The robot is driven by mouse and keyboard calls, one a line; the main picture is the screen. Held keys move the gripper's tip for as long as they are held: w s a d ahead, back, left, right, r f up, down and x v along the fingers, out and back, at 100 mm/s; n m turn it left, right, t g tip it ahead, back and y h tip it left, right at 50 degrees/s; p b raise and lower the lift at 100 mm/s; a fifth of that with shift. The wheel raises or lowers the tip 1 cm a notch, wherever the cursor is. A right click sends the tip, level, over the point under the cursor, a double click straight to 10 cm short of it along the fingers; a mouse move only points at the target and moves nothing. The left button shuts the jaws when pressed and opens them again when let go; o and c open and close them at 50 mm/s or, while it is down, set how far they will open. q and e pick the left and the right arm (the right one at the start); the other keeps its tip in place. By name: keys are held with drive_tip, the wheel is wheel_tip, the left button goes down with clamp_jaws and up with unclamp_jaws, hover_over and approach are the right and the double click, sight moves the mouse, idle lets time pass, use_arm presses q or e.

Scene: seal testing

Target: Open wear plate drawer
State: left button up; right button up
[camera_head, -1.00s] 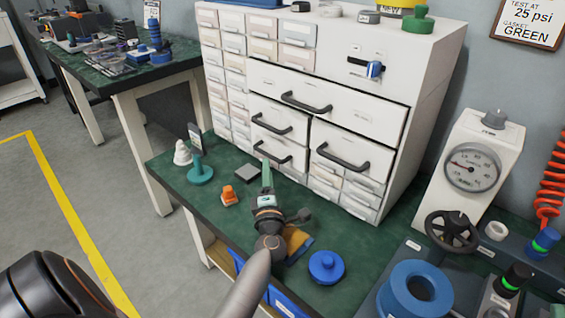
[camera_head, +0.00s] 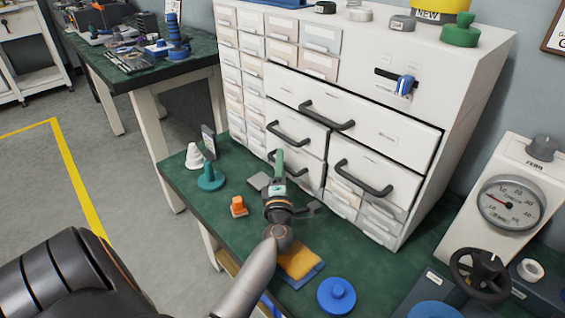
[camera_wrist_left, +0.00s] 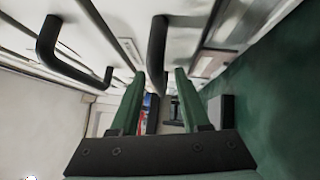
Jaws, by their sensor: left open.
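The white cabinet (camera_head: 462,85) has several drawers with dark bar handles: a wide upper drawer (camera_head: 385,118), a lower right drawer (camera_head: 385,162) and two smaller drawers at left, the upper one (camera_head: 312,135) above the lower one. All look shut. Their labels are too small to read, so I cannot tell which is the wear plate drawer. My left gripper (camera_head: 279,160), with green fingers, is in front of the lower left drawer and partly hides it. In the left wrist view the gripper (camera_wrist_left: 156,75) is open and empty, with a dark handle (camera_wrist_left: 157,50) just beyond and between its fingertips.
On the green bench are a teal knobbed piece (camera_head: 210,178), a white cone (camera_head: 194,157), an orange piece (camera_head: 238,206), a yellow pad (camera_head: 300,262) and a blue disc (camera_head: 337,296). A gauge stand (camera_head: 510,195) stands at right.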

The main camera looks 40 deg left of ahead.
use_arm(q)
drive_tip(key=shift+c, duration=0.3)
clamp_jaws()
idle(1.0)
